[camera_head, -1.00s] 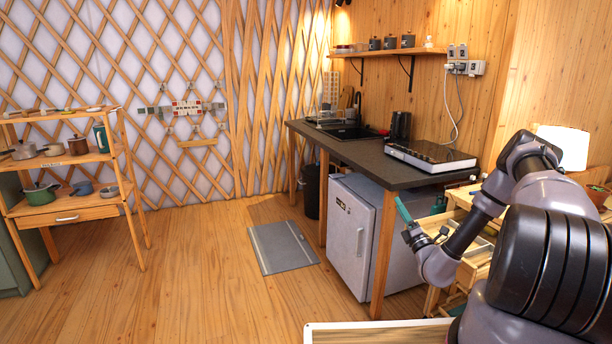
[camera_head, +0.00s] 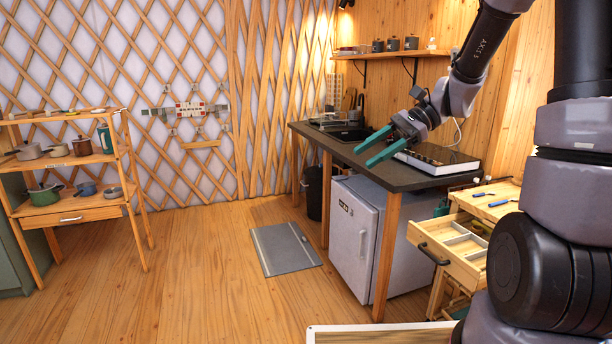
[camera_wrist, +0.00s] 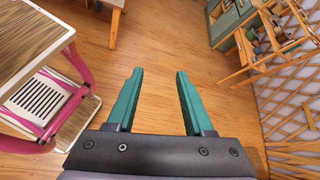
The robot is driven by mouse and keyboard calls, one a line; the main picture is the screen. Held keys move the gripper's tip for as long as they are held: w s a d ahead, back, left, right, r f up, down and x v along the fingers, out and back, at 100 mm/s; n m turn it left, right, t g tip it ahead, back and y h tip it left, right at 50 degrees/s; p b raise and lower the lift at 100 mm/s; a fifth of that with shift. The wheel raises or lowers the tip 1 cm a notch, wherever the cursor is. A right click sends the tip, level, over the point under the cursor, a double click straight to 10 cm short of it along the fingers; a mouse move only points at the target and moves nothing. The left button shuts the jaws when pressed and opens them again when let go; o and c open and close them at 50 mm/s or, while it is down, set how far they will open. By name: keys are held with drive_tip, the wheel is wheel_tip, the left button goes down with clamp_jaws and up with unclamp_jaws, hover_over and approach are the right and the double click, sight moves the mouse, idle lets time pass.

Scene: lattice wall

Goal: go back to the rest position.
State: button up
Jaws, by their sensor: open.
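My gripper (camera_head: 372,149) has two teal fingers, spread apart with nothing between them. In the head view it hangs in the air in front of the dark counter (camera_head: 400,176), its fingers pointing left. In the wrist view my gripper (camera_wrist: 158,85) shows its open fingers over bare wooden floor. My arm rises at the right of the head view and bends over toward the counter.
A wooden drawer (camera_head: 445,250) stands pulled open at the right. A white cabinet (camera_head: 355,232) is under the counter. A shelf with pots (camera_head: 70,160) stands left. A pink-framed table (camera_wrist: 68,60) shows in the wrist view.

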drive_tip(key=s+d+r+n+t+h, duration=0.7)
drive_tip(key=s+d+r+t+h, duration=0.2)
drive_tip(key=s+d+r, duration=0.1)
drive_tip(key=shift+s+d+r, duration=0.2)
drive_tip(key=shift+s, duration=0.65)
idle(0.8)
